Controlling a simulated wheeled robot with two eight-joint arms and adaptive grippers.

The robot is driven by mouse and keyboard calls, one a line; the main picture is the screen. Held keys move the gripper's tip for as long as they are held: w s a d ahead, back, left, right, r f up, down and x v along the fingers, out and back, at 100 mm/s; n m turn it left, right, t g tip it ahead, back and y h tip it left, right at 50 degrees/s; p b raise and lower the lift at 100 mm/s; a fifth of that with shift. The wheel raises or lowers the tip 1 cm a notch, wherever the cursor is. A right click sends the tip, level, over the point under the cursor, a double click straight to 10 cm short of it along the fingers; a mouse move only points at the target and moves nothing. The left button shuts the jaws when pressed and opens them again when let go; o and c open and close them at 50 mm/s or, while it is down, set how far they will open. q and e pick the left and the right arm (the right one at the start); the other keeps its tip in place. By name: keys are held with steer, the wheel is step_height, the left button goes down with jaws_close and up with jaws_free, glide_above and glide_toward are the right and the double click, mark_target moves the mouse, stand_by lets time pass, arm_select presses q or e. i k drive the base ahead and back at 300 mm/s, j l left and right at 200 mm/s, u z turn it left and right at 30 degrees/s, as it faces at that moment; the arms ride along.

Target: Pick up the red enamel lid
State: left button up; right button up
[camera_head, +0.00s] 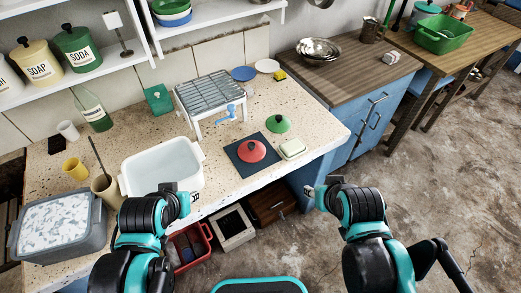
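The red enamel lid (251,151) has a dark knob and lies on a dark blue square mat (237,161) on the speckled stone counter. A green lid (278,124) with a dark knob lies just behind it to the right. My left gripper (192,196) is at the counter's front edge by the white basin, left of and nearer than the red lid. My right gripper (310,189) is off the counter's front edge, right of and nearer than the red lid. Both are apart from the lid. Their fingers are too small and foreshortened to judge.
A pale soap dish (292,148) sits close to the red lid's right. Shelves (75,76) overhang the back left. Counter between basin and mat is clear.

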mark_target(251, 151)
steer(key=j+u, duration=0.15)
steer(key=u, duration=1.75)
steer(key=k+z, duration=0.1)
steer(key=z, duration=1.9)
steer(key=i+l+u, duration=0.1)
steer(key=l, duration=0.2)
steer(key=i+l+u, duration=0.25)
steer(key=l, duration=0.4)
steer(key=i+l+u, duration=0.15)
steer(key=i+l, duration=0.1)
steer(key=l, duration=0.05)
